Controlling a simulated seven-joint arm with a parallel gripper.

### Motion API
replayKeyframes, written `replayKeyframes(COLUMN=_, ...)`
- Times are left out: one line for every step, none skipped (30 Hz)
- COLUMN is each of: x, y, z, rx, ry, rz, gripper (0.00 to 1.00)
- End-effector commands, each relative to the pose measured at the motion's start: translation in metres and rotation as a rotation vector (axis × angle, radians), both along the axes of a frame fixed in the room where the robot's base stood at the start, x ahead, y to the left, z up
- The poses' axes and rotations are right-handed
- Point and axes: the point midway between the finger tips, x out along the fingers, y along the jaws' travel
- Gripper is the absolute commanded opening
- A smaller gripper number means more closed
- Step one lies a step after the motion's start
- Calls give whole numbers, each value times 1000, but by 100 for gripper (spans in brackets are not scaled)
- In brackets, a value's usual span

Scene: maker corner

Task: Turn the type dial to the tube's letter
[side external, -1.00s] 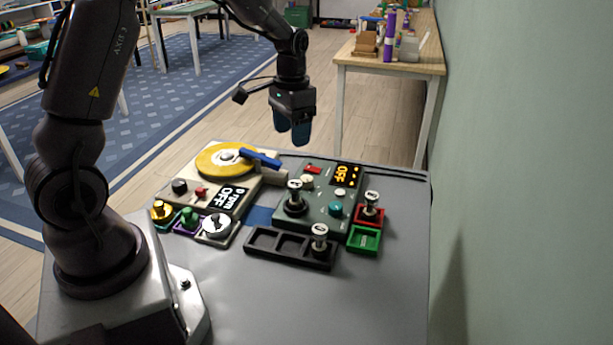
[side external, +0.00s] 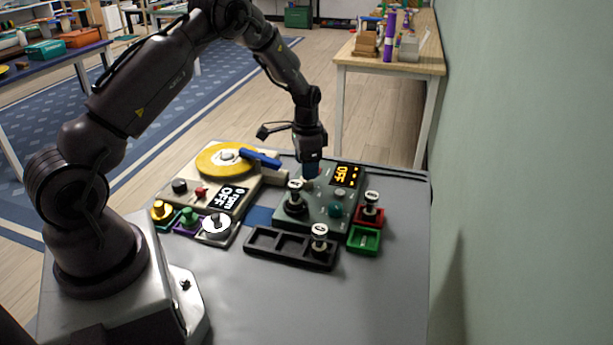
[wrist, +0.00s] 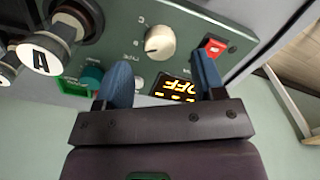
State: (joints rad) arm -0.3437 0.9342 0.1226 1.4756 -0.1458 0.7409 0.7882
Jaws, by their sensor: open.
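The type dial is a cream knob (wrist: 160,42) on the green tester panel (wrist: 118,45), with small letters around it, a C legible. A dark mark shows on its lower left; I cannot tell which letter it points to. A tube (wrist: 47,52) with an A on its cap stands in the tester's socket; it also shows in the side view (side external: 295,191). My gripper (wrist: 160,62) is open, its blue fingers either side of the dial's line and apart from it in the wrist view. In the side view my gripper (side external: 311,172) is low over the panel, mostly hiding the dial.
The tester has a lit OFF display (side external: 345,175), a red switch (wrist: 215,46) and a teal button (wrist: 92,77). More capped tubes stand in a black rack (side external: 268,248) and a red holder (side external: 379,217). A green tray (side external: 364,240) sits beside. A yellow-disc machine (side external: 205,160) is left.

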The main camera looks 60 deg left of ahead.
Motion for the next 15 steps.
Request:
replayKeyframes(x=-1, y=0, z=-10, rx=-2, ry=4, rz=0, gripper=63)
replayKeyframes(x=-1, y=0, z=-15, rx=-1, ry=2, rz=1, gripper=63)
replayKeyframes(x=-1, y=0, z=-20, rx=-1, ry=2, rz=1, gripper=63)
replayKeyframes(x=0, y=0, z=-24, rx=-1, ry=2, rz=1, gripper=63)
replayKeyframes(x=0, y=0, z=-27, rx=-1, ry=1, rz=1, gripper=63)
replayKeyframes(x=0, y=0, z=-31, rx=-1, ry=1, rz=1, gripper=63)
replayKeyframes(x=0, y=0, z=-33, rx=0, ry=0, rz=1, gripper=63)
replayKeyframes(x=0, y=0, z=-35, rx=0, ry=0, rz=1, gripper=63)
replayKeyframes(x=0, y=0, z=-37, rx=1, ry=0, rz=1, gripper=63)
replayKeyframes(x=0, y=0, z=-38, rx=0, ry=0, rz=1, gripper=63)
replayKeyframes(x=0, y=0, z=-38, rx=0, ry=0, rz=1, gripper=63)
replayKeyframes(x=0, y=0, z=-39, rx=0, ry=0, rz=1, gripper=63)
replayKeyframes(x=0, y=0, z=-39, rx=0, ry=0, rz=1, gripper=63)
replayKeyframes(x=0, y=0, z=-39, rx=0, ry=0, rz=1, gripper=63)
replayKeyframes(x=0, y=0, z=-39, rx=0, ry=-1, rz=1, gripper=63)
